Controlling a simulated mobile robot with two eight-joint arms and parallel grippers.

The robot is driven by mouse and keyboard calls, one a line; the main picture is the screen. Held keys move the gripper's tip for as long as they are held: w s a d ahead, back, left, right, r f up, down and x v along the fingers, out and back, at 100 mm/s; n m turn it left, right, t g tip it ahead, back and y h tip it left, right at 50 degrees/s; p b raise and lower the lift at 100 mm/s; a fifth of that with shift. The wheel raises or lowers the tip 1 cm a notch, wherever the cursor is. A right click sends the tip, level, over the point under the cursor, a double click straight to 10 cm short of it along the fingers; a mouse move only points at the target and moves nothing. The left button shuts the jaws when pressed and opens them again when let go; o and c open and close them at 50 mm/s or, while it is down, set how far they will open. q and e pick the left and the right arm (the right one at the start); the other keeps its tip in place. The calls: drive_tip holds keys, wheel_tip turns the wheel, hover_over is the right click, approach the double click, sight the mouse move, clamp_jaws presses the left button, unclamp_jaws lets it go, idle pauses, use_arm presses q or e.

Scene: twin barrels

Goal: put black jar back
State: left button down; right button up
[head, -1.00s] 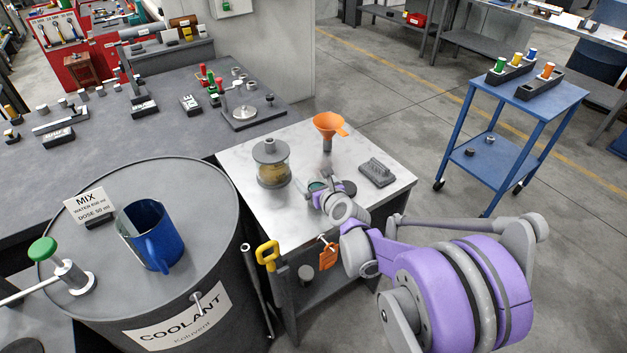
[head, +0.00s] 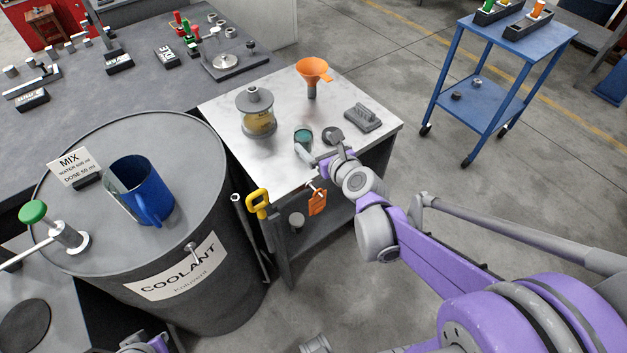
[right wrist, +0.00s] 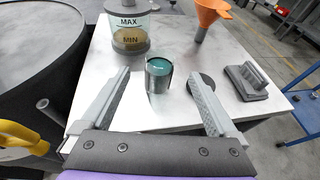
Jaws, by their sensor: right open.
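A small dark jar (head: 303,136) with teal contents stands upright on the metal-topped side table. I take it to be the black jar. In the right wrist view the jar (right wrist: 158,78) stands between and beyond the finger tips, with clear gaps on both sides. My right gripper (head: 318,155) is open and empty, low over the table's front edge and pointing at the jar. A dark round disc (right wrist: 203,84) lies just right of the jar, partly hidden by the right finger. My left gripper is not seen; only a bit of my left arm shows at the bottom edge.
A glass vessel (head: 257,113) marked MAX and MIN, an orange funnel (head: 313,71) and a grey block with a handle (head: 363,117) stand around the jar. The coolant barrel (head: 205,180) with a blue jug (head: 148,190) is left. A yellow handle (head: 257,203) stands near the table corner.

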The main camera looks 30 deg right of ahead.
drive_tip(key=s+a+f+n+g+y, duration=0.35)
drive_tip(key=s+a+n, duration=0.35)
drive_tip(key=a+n, duration=0.8)
drive_tip(key=s+f+n+g+h, duration=0.1)
drive_tip(key=s+f+n+g, duration=0.1)
drive_tip(key=s+n, duration=0.4)
drive_tip(key=s+d+f+n+g+h, duration=0.1)
drive_tip(key=s+n+g, duration=0.2)
drive_tip(key=s+n, duration=0.4)
drive_tip(key=n, duration=0.9)
drive_tip(key=shift+s+f, duration=0.2)
drive_tip(key=shift+f, duration=0.2)
drive_tip(key=shift+d, duration=0.1)
drive_tip(key=r+p, duration=0.2)
drive_tip(key=shift+w+r, duration=0.35)
drive_tip(key=shift+w, duration=0.05)
